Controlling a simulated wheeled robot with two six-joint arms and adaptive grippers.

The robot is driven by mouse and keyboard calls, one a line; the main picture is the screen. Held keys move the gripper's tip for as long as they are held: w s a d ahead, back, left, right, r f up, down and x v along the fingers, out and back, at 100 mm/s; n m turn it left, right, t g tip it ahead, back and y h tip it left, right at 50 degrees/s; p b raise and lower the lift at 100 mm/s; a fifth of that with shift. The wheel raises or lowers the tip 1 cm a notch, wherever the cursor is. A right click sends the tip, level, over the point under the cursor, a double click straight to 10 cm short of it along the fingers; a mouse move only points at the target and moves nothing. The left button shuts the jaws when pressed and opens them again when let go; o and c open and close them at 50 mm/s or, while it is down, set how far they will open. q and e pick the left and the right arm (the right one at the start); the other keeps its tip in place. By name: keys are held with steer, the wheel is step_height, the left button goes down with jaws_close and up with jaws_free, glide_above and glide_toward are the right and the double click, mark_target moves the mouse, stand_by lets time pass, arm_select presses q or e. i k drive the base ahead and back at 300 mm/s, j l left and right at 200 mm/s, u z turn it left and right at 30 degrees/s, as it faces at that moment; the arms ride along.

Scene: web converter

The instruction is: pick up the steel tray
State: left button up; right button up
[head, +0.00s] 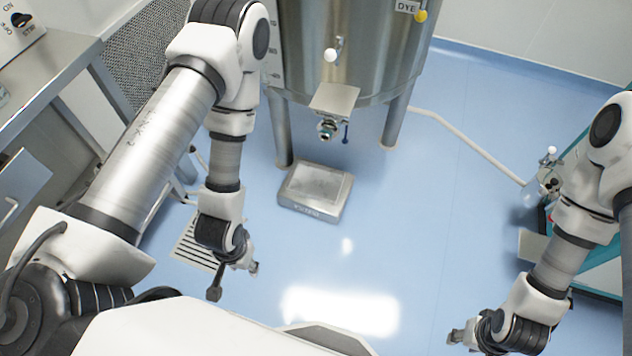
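No plain loose tray shows clearly. A low square steel-topped unit (318,184) with a marked front edge, like a floor scale, sits on the blue floor below the tank's outlet. A flat grey metal piece (536,246) sticks out beside the teal machine at the right; I cannot tell if it is the steel tray. My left gripper (234,280) hangs in front and left of the steel-topped unit, its fingers spread and empty. My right gripper (468,338) is low at the bottom right, apart from both, with part of it cut off by the frame edge.
A steel tank (345,50) on legs, with a valve and outlet, stands at the back. A steel bench (60,62) is at the left, a floor drain (194,246) near my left arm. A teal machine (598,262) is at the right. The middle floor is clear.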

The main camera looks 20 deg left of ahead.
mark_target(309, 180)
steer(key=i+j, duration=0.15)
steer(key=j, duration=0.15)
steer(key=i+j, duration=0.15)
steer(key=j, duration=0.2)
steer(key=i+j, duration=0.35)
steer(key=j, duration=0.25)
steer(key=i+j, duration=0.15)
steer(key=i, duration=0.4)
